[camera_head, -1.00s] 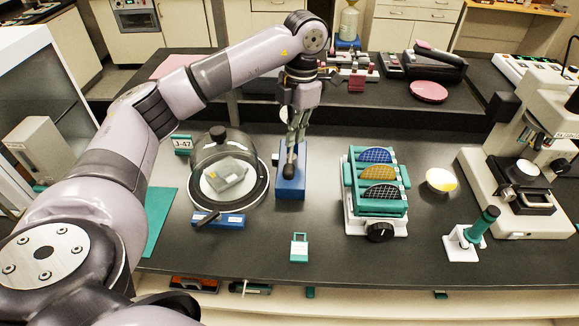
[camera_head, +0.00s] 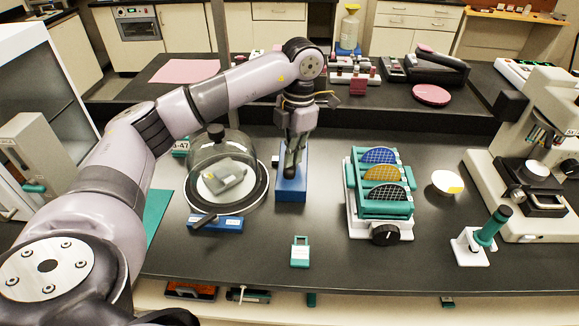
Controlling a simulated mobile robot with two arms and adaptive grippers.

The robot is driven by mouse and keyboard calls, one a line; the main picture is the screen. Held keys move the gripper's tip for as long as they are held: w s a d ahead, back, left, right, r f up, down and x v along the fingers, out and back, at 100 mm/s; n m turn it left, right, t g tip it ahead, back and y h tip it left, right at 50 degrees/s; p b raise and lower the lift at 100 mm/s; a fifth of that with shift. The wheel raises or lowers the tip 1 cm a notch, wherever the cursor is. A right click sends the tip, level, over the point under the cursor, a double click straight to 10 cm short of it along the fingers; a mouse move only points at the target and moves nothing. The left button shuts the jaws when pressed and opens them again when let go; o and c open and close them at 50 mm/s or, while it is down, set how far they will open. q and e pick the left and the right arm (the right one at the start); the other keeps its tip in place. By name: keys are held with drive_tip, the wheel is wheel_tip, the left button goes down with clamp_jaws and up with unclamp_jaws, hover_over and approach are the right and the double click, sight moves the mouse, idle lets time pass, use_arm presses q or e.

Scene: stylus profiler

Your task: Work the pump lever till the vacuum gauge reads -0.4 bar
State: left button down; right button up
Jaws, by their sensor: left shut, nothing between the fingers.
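A blue block (camera_head: 291,189), which looks like the pump body, stands on the bench right of the glass bell jar (camera_head: 213,160). A dark lever-like part shows at its top, mixed with my finger tips, so I cannot tell whether they touch. My left gripper (camera_head: 291,165) points down over this block, shut and empty. A low blue piece with a black handle (camera_head: 215,222) lies in front of the bell jar. I cannot make out a gauge face or its reading. My right gripper is not in view.
A teal rack with round wafers (camera_head: 384,208) stands to the right. Beyond it are a white-and-yellow disc (camera_head: 447,183), a teal-handled tool on a white base (camera_head: 485,240) and a microscope-like instrument (camera_head: 535,170). A small teal-and-white tag (camera_head: 300,252) lies in front.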

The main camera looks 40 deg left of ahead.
sight(294, 166)
use_arm(q)
drive_tip(key=shift+f+b, duration=1.55)
drive_tip(key=shift+f, duration=0.7)
drive_tip(key=shift+w+d+r, duration=0.1)
drive_tip(key=shift+w+r, duration=0.15)
drive_tip(key=shift+w+d+r+p, duration=0.15)
drive_tip(key=shift+w+d+p, duration=0.1)
drive_tip(key=shift+w, duration=0.35)
drive_tip(key=shift+w+d+r+p, duration=0.15)
drive_tip(key=shift+w+p, duration=0.05)
drive_tip(key=shift+w, duration=0.4)
